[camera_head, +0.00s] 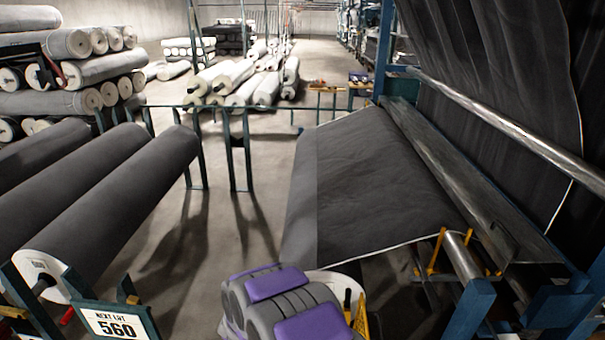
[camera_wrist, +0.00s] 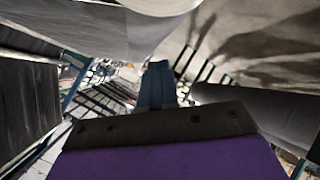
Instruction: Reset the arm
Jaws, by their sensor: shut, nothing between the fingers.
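My arm (camera_head: 285,308), grey with purple panels, is folded low at the bottom middle of the head view. My gripper (camera_wrist: 157,86) shows in the wrist view as blue fingers together beyond a dark plate and a purple panel. It is shut, with nothing seen between the fingers. In the head view I cannot make out the fingers.
A dark fabric sheet (camera_head: 375,185) slopes down from a machine on the right. Large dark rolls (camera_head: 120,205) lie on a rack at left, with a "NEXT LOT 560" sign (camera_head: 115,325) in front. Pale rolls (camera_head: 240,82) lie farther back. Bare floor (camera_head: 215,225) shows between.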

